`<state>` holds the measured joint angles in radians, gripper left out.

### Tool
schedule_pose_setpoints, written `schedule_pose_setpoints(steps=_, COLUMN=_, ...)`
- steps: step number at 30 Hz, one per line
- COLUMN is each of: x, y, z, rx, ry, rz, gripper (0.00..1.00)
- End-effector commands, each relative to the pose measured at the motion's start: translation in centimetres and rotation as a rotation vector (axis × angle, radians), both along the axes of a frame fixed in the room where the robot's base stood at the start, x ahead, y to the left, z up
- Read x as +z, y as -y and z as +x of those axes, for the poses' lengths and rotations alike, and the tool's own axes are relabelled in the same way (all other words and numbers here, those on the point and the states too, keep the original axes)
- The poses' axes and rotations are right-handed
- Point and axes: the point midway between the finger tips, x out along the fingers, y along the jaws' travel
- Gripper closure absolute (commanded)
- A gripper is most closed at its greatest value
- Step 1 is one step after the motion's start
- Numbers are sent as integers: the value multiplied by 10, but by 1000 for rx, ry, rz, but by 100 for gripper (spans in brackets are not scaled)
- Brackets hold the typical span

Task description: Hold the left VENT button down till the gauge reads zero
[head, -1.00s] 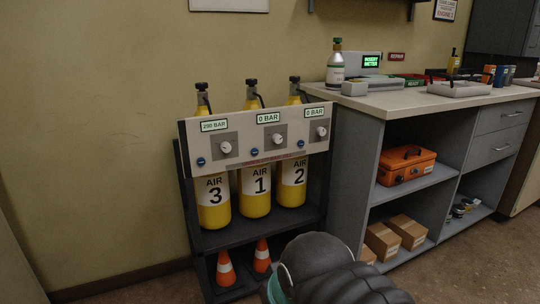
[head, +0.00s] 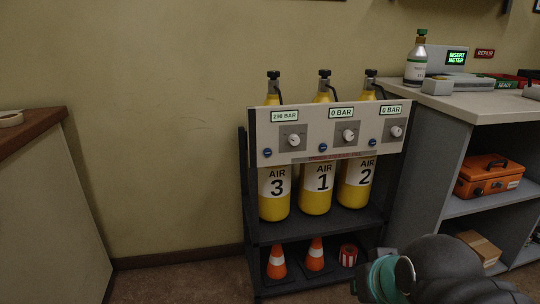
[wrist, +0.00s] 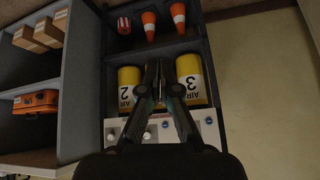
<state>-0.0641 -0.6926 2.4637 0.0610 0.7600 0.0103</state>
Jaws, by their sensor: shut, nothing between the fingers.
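The left VENT button (head: 267,153) is a small blue button at the left end of the pale panel (head: 310,150), below the left gauge (head: 284,116), which reads 290 BAR. The middle gauge (head: 340,112) and right gauge (head: 391,109) read 0 BAR. In the wrist view the scene is upside down, and my gripper (wrist: 161,66) is shut and empty, over the middle of the cylinder rack. It hides cylinder 1. The left button also shows there (wrist: 208,120), apart from the fingers. The head view shows my arm but not my fingertips.
Yellow cylinders 3 (head: 275,190), 1 (head: 318,185) and 2 (head: 357,183) stand below the panel. Orange cones (head: 276,262) are on the lower shelf. A workbench (head: 470,105) borders the right and a cabinet (head: 45,130) the left. Floor between cabinet and rack is clear.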

Motion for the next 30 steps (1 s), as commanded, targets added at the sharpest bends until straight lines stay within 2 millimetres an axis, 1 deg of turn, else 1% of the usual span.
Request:
schedule_pose_setpoints(steps=1, x=3, y=-13, z=19, rx=20, ry=49, rz=31, gripper=100)
schedule_pose_setpoints(steps=2, x=7, y=-21, z=32, rx=29, ry=86, rz=54, gripper=100)
schedule_pose_setpoints(steps=3, x=14, y=-33, z=51, rx=39, ry=141, rz=87, gripper=100)
schedule_pose_setpoints(steps=5, x=28, y=-51, z=79, rx=48, ry=231, rz=141, gripper=100)
schedule_pose_setpoints(steps=6, x=36, y=-63, z=98, rx=49, ry=289, rz=176, gripper=100)
schedule_pose_setpoints(steps=8, x=51, y=-80, z=126, rx=41, ry=381, rz=231, gripper=100)
schedule_pose_setpoints(steps=9, x=60, y=-90, z=144, rx=30, ry=441, rz=266, gripper=100)
schedule_pose_setpoints(steps=12, x=82, y=-114, z=185, rx=-6, ry=584, rz=348, gripper=100)
schedule_pose_setpoints(steps=15, x=96, y=-127, z=220, rx=-95, ry=713, rz=397, gripper=100)
schedule_pose_setpoints(steps=19, x=106, y=-141, z=256, rx=-224, ry=863, rz=450, gripper=100)
schedule_pose_setpoints(steps=22, x=103, y=-148, z=275, rx=-345, ry=962, rz=460, gripper=100)
schedule_pose_setpoints(steps=24, x=97, y=-152, z=284, rx=-437, ry=1021, rz=451, gripper=100)
schedule_pose_setpoints(steps=26, x=90, y=-154, z=288, rx=-513, ry=1064, rz=435, gripper=100)
schedule_pose_setpoints(steps=30, x=71, y=-158, z=287, rx=-661, ry=1134, rz=381, gripper=100)
